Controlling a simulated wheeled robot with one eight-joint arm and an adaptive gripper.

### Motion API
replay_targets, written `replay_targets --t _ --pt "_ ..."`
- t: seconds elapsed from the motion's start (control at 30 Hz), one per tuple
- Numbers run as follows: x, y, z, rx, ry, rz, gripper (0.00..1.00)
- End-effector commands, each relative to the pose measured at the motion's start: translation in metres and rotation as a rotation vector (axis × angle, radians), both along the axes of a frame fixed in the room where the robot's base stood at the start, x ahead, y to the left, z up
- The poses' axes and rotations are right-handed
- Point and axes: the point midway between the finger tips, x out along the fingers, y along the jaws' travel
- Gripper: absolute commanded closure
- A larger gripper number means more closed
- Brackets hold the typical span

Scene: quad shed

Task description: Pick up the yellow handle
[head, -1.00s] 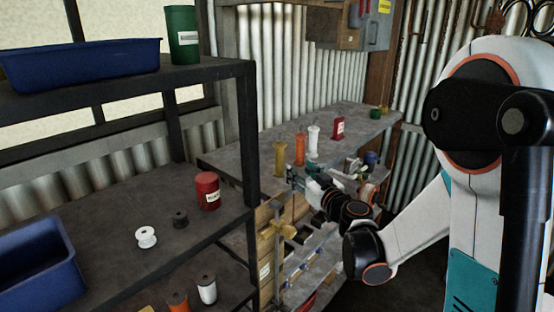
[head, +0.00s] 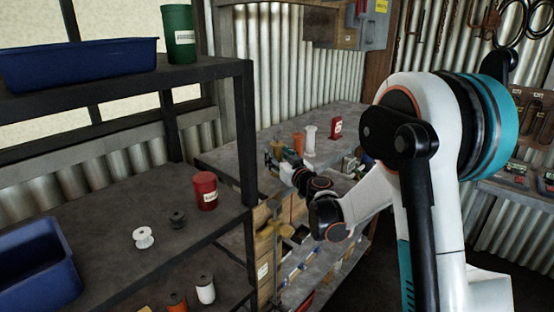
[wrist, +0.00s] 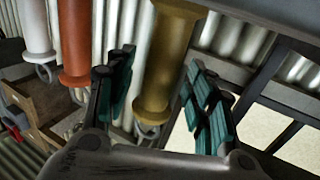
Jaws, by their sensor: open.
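The yellow handle (head: 277,148) stands on the grey workbench, partly hidden by my gripper (head: 271,163) in the head view. In the wrist view the yellow handle (wrist: 166,62) lies between the two teal-padded fingers of my gripper (wrist: 163,95). The fingers are open, with a visible gap on the left side of the handle. A small metal loop shows at the handle's lower end in that view. An orange handle (wrist: 75,42) and a white handle (wrist: 35,35) stand in a row to its left.
A red can (head: 336,128) stands on the workbench (head: 230,158) behind the handles. The dark shelf unit (head: 100,255) at left holds another red can (head: 205,190), spools and blue bins (head: 38,262). Its post stands close to the left of my gripper.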

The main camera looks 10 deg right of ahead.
Motion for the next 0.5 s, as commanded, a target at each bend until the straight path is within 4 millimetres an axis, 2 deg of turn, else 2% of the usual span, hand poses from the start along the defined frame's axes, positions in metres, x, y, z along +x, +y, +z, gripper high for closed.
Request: replay_targets --t 0.1,0.3,0.37,0.5 --pt "0.0114 0.0024 0.0000 0.000 0.000 0.000 0.51" --pt "0.0122 0.0025 0.0001 0.000 0.000 -0.001 0.51" --pt "0.0121 0.0025 0.0001 0.000 0.000 -0.001 0.62" --pt "0.0121 0.0025 0.0001 0.000 0.000 -0.001 0.94"
